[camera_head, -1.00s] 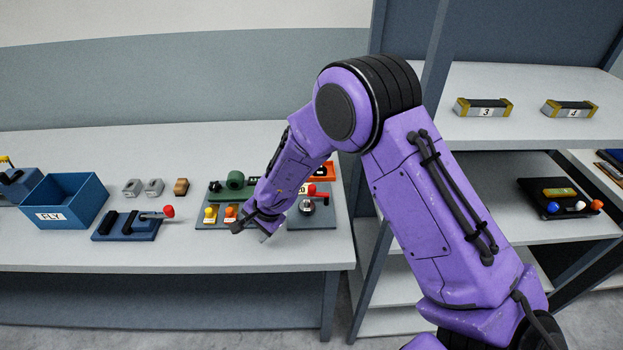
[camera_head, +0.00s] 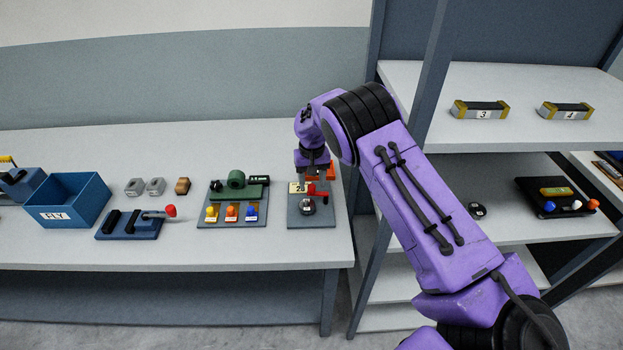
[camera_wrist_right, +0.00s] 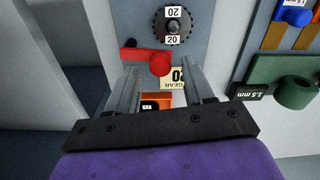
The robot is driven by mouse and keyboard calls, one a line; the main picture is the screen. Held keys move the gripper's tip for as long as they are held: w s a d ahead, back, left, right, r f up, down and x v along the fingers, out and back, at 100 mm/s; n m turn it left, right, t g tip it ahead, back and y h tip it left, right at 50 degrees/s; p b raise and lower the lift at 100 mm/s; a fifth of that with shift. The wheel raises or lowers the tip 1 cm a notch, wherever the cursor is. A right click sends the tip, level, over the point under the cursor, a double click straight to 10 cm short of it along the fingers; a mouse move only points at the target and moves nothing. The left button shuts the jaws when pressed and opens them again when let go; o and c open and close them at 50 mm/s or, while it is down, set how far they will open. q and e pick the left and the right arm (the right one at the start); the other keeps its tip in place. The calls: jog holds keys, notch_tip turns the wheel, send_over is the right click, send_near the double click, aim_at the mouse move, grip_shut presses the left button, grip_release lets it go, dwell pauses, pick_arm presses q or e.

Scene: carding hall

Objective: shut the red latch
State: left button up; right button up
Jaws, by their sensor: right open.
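The red latch (camera_head: 320,194) is a short red bar on a grey plate (camera_head: 300,220) at the right end of the bench. In the right wrist view the red latch (camera_wrist_right: 132,54) runs sideways and ends in a red ball (camera_wrist_right: 160,64). My right gripper (camera_head: 313,180) points down just over this plate. In the right wrist view its two open fingers (camera_wrist_right: 160,78) stand either side of the ball's line. I cannot tell whether they touch it. My left gripper is out of view.
A dark round gear (camera_head: 307,207) marked 20 sits just in front of the latch. An orange bin (camera_head: 330,171) stands behind it. A green device (camera_head: 236,183) with coloured blocks is to the left, then a blue fixture (camera_head: 128,226) with a red-knobbed lever. A shelf unit (camera_head: 432,100) stands right.

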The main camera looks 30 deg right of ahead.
jog(key=shift+f, duration=0.55)
grip_shut()
jog(key=shift+s+a+r+n+p, duration=0.1)
jog(key=shift+s+a+n+p, duration=0.1)
jog(key=shift+n, duration=0.35)
jog(key=shift+s+a+n+p, duration=0.1)
jog(key=shift+s+n+p, duration=0.1)
jog(key=shift+n, duration=0.35)
jog(key=shift+s+n, duration=0.2)
jog(key=shift+n, duration=0.5)
grip_release()
jog(key=shift+a, duration=0.1)
